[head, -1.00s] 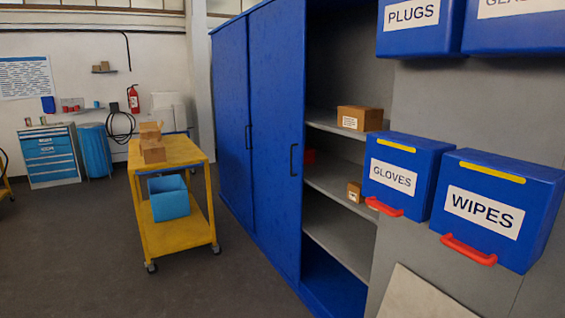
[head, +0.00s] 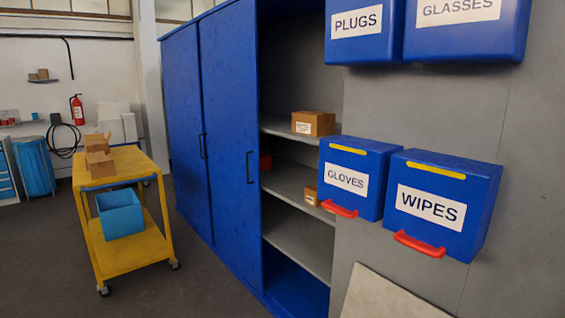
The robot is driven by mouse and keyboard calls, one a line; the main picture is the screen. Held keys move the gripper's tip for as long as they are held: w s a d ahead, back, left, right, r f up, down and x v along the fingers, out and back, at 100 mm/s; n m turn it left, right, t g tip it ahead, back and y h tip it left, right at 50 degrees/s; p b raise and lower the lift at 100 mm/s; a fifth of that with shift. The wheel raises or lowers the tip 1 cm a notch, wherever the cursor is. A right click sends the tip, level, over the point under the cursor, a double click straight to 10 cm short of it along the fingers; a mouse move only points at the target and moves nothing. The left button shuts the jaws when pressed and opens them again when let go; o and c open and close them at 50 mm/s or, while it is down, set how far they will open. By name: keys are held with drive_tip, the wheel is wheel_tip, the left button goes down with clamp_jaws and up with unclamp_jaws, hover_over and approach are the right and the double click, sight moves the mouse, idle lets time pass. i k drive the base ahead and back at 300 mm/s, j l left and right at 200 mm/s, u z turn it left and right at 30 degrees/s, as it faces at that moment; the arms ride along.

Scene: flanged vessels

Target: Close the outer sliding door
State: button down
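A tall blue cabinet has two sliding doors with dark vertical handles. The nearer door (head: 228,120), which looks like the outer one, stands slid to the left with its handle (head: 249,168) near its right edge. The farther door (head: 182,130) has its own handle (head: 203,146). The right-hand bay of the cabinet is open, showing grey shelves (head: 290,185). Cardboard boxes (head: 313,123) and a partly hidden red item (head: 265,161) sit on the shelves. My gripper is not in view.
A yellow cart (head: 125,262) with boxes and a blue bin (head: 120,213) stands left of the cabinet. Blue GLOVES (head: 347,181) and WIPES (head: 431,211) boxes with red handles hang on the right wall. A pale panel (head: 385,295) leans below them. Floor between cart and cabinet is clear.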

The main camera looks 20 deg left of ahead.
sight(228, 39)
drive_tip(key=i+j+u, duration=1.15)
drive_tip(key=i+u, duration=0.25)
drive_tip(key=i, duration=0.15)
drive_tip(key=i+j, duration=0.15)
drive_tip(key=i, duration=0.95)
drive_tip(key=i+j+u, duration=0.15)
drive_tip(key=i, duration=1)
